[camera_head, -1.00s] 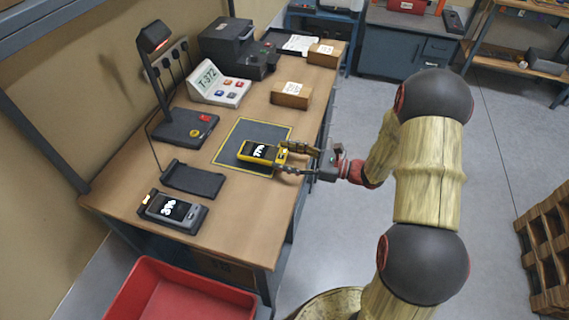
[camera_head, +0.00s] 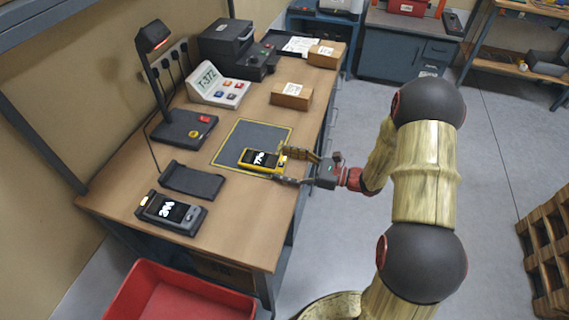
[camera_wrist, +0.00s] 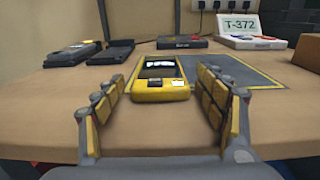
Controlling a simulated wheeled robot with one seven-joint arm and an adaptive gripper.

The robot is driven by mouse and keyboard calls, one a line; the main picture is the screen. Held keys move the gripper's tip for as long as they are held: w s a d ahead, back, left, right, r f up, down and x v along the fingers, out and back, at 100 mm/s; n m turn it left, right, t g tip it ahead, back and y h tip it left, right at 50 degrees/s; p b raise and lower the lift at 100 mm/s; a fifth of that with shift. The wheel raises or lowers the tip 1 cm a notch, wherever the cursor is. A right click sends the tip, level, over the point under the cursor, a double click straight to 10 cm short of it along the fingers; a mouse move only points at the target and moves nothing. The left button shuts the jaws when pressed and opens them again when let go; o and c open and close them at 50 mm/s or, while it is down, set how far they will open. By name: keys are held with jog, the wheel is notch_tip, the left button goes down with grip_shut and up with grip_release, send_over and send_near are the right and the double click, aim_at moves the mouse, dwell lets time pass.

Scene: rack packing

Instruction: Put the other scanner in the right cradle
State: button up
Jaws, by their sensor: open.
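A yellow scanner (camera_head: 262,161) with a lit display lies face up on the dark yellow-edged mat (camera_head: 270,134). It also shows in the wrist view (camera_wrist: 161,92). My gripper (camera_head: 281,165) is open at the scanner's near end, its fingers on either side. In the wrist view there is a gap between the scanner and each finger (camera_wrist: 166,90). An empty black cradle (camera_head: 191,180) is left of the mat; it is the right one of two in the wrist view (camera_wrist: 112,53). The other cradle (camera_head: 203,221) holds a grey scanner (camera_head: 168,209).
A lamp on a dark base (camera_head: 184,130) and a T-372 display unit (camera_head: 218,86) stand behind the mat. Small cardboard boxes (camera_head: 291,95) and a dark printer (camera_head: 232,48) are farther back. A red bin (camera_head: 180,296) is below the front edge. The tabletop between cradles and mat is clear.

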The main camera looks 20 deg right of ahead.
jog(key=shift+b, duration=0.4)
jog(key=p+v, duration=0.5)
jog(key=v, duration=0.7)
jog(key=s+a+r+n+g+h, duration=0.6)
jog(key=s+a+r+n+g, duration=0.5)
jog(key=a+n, duration=0.25)
jog(key=s+d+r+n+t+h, duration=0.4)
jog(key=s+r+n+t+h, duration=0.2)
jog(key=s+r+n+h, duration=0.2)
notch_tip(320, 180, up, 3)
jog(key=s+n, duration=0.1)
jog(key=n, duration=0.2)
jog(key=shift+s+t+h, duration=0.2)
jog(key=shift+t+h, duration=0.1)
jog(key=shift+h, duration=0.1)
jog(key=shift+o, duration=0.4)
jog(key=shift+d, duration=0.2)
jog(key=shift+w, duration=0.1)
